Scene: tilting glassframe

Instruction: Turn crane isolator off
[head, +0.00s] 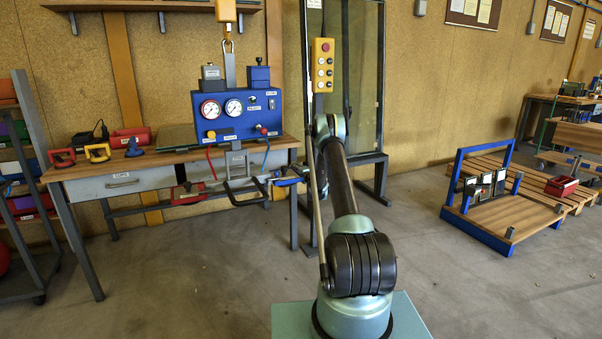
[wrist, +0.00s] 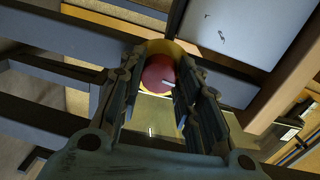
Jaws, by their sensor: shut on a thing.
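In the wrist view, a round red knob on a yellow ring (wrist: 158,72), which looks like the crane isolator, sits between the fingertips of my gripper (wrist: 163,88). The fingers lie on both sides of the red knob and are shut on it. A small pale mark shows on the knob's right side. The fingers hide parts of its edges. In the head view, I cannot clearly make out the knob or my fingertips near the arm.
A yellow pendant (head: 323,65) hangs near my arm. A glass frame (head: 375,170) stands behind it. Floor is clear toward the pallet (head: 515,220).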

